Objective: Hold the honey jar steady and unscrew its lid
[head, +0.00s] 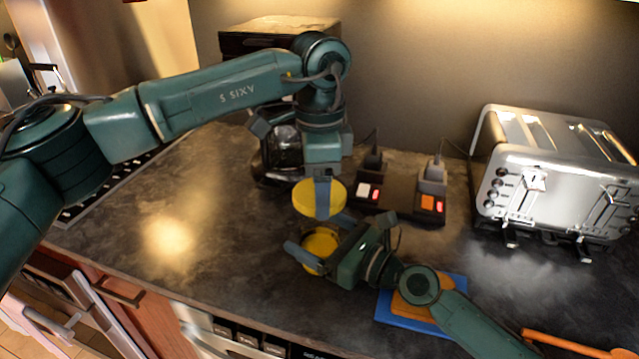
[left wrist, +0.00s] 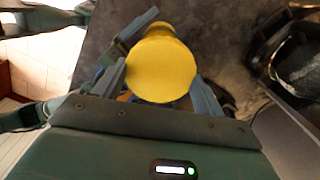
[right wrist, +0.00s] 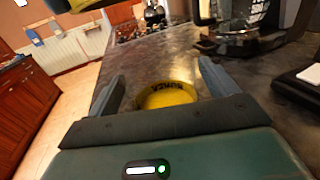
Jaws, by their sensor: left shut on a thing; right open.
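The yellow lid (head: 318,203) is held between the fingers of my left gripper (head: 322,194), raised above the honey jar (head: 318,246). The lid's round yellow top fills the middle of the left wrist view (left wrist: 160,66). The jar, yellow, stands on the counter below it, apart from the lid as far as I can tell. My right gripper (head: 322,238) is open, with its fingers on either side of the jar. In the right wrist view the jar (right wrist: 167,95) shows dark lettering between the spread fingers; its lower part is hidden.
A glass coffee maker (head: 280,152) stands behind my left gripper. A blue board (head: 393,315) lies under my right arm. The counter's left part (head: 160,235) is clear.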

